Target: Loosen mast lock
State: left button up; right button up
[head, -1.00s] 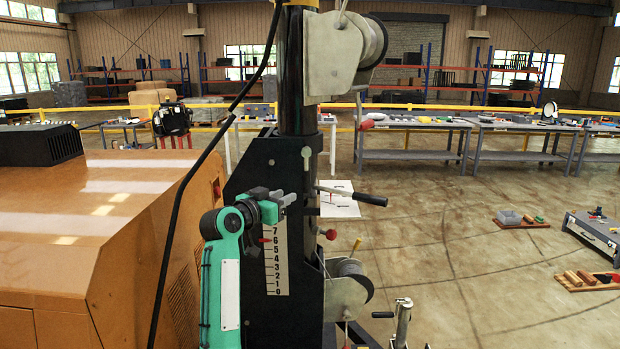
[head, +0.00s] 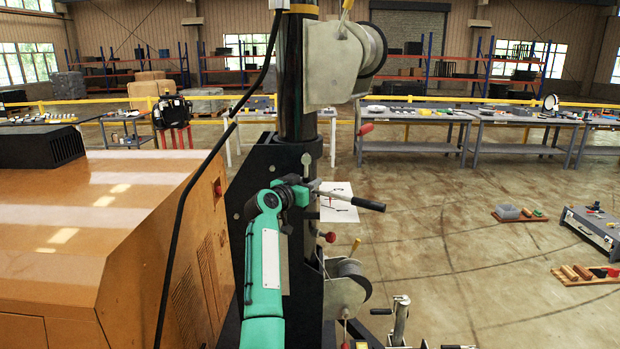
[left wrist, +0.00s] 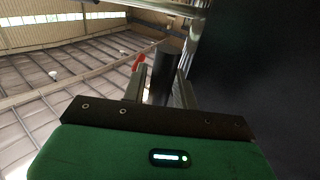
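A lever with a metal rod and black grip (head: 365,204) sticks out to the right from the dark mast (head: 298,105); I take it for the mast lock. My left gripper (head: 304,187) is at the lever's mast end in the head view, overlapping the rod there. In the left wrist view its two fingers (left wrist: 162,92) stand apart, with the black grip (left wrist: 163,72) showing between and beyond them. I cannot tell whether the fingers touch the lever. A pale T-shaped handle (head: 306,160) sits just above on the mast. My right gripper is out of view.
An orange housing (head: 110,210) stands left of the mast, with a black cable (head: 190,185) hanging in front. A red knob (head: 330,237) and a lower winch (head: 348,285) are below the lever.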

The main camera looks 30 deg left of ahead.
pick_arm(q)
jog(key=shift+w, duration=0.35)
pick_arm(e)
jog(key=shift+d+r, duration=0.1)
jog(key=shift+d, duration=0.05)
pick_arm(q)
jog(key=shift+c, duration=0.2)
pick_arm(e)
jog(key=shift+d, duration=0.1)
pick_arm(q)
grip_shut()
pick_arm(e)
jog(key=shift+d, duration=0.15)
pick_arm(q)
jog(key=shift+d+f, duration=0.1)
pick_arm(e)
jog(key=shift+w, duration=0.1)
